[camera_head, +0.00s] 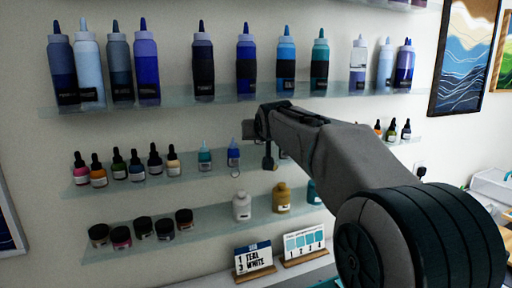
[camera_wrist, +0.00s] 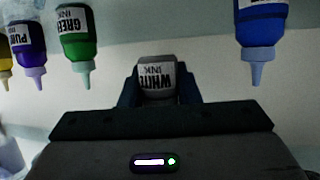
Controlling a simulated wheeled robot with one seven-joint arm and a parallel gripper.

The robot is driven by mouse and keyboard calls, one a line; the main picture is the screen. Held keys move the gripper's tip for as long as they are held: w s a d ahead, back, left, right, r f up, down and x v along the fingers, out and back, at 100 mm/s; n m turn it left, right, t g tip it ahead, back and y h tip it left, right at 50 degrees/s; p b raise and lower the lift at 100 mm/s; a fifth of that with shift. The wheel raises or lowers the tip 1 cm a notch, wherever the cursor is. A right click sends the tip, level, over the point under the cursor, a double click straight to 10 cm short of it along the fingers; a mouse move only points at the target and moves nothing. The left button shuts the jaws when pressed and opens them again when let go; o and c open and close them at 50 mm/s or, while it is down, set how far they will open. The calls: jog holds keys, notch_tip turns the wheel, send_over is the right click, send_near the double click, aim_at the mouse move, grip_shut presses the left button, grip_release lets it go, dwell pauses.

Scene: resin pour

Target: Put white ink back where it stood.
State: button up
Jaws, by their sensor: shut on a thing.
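The white ink (camera_wrist: 157,76) is a small bottle with a white label, reading upside down in the wrist view. My gripper (camera_wrist: 159,88) is shut on it, one dark finger on each side. In the head view my gripper (camera_head: 262,130) is in front of the middle glass shelf (camera_head: 140,184), just right of a blue bottle (camera_head: 233,154); I cannot make out the white ink clearly there. In the wrist view a blue bottle (camera_wrist: 262,28) is to the right and the green ink (camera_wrist: 76,32) to the left, with space between. Whether the white ink touches the shelf is unclear.
A teal bottle (camera_head: 204,160) and several dropper bottles (camera_head: 119,164) share the middle shelf. Tall bottles (camera_head: 203,65) stand on the shelf above, close over my arm. My arm hides the middle shelf's right part.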

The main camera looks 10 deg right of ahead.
aim_at(260, 160)
jog(key=shift+s+f, duration=0.2)
jog(key=shift+f, duration=0.4)
notch_tip(260, 160, down, 3)
jog(key=shift+w+f, duration=0.1)
jog(key=shift+f, duration=0.1)
jog(key=shift+w+f, duration=0.15)
jog(key=shift+f, duration=0.1)
jog(key=shift+f, duration=0.1)
jog(key=shift+f, duration=0.15)
jog(key=o, duration=1)
jog(key=shift+c, duration=0.2)
jog(key=shift+r, duration=0.25)
